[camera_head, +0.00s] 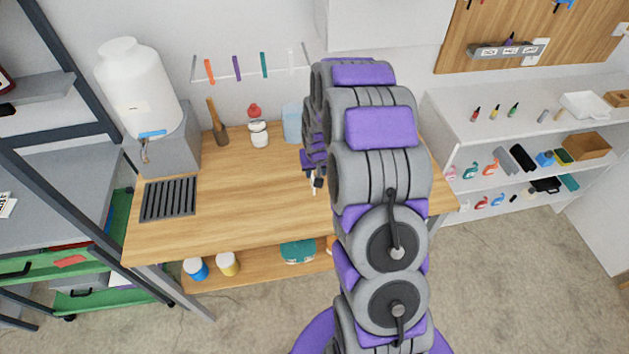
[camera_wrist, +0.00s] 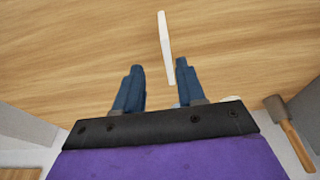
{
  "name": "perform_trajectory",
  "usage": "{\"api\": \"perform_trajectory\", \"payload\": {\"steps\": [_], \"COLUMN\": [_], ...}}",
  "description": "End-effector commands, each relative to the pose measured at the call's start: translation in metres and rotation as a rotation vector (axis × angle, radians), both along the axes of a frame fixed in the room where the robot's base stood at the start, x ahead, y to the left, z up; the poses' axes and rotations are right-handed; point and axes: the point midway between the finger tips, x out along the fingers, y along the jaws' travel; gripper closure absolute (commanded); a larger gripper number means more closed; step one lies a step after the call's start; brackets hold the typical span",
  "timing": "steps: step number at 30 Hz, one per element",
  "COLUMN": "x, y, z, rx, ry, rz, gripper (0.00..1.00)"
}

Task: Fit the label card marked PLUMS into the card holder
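A thin white piece (camera_wrist: 165,48), possibly the label card, shows over the wood table top in the wrist view. No writing is readable on it, and I cannot tell whether it lies flat or stands on edge. My gripper (camera_wrist: 158,66) is open, its two blue fingers apart. The near end of the white piece reaches between the fingertips, closer to the right finger; I see no grip on it. In the head view my gripper (camera_head: 316,183) is over the right part of the table, partly hidden by my arm. I cannot make out the card holder for certain.
The wood table (camera_head: 240,200) carries a drain rack (camera_head: 170,199), a mallet (camera_head: 217,125), a white jar (camera_head: 259,134) and a large dispenser (camera_head: 140,90). A grey wall ledge (camera_head: 490,51) holds small marked cards. The table's middle is clear.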

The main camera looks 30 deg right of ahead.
Motion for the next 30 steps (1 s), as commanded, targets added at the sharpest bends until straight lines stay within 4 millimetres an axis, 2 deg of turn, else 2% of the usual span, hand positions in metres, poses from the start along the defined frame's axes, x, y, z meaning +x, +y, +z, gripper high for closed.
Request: {"api": "perform_trajectory", "payload": {"steps": [7,15,23,30], "x": [0.005,0.018,0.019,0.019], "y": [0.002,-0.005,-0.003,-0.001], "z": [-0.015,-0.049,-0.053,-0.053], "rx": [-0.003,0.002,0.000,-0.002], "ry": [0.000,-0.004,-0.004,-0.004], "rz": [0.001,0.001,0.000,0.001], "gripper": [0.61,0.61,0.61,0.81]}}
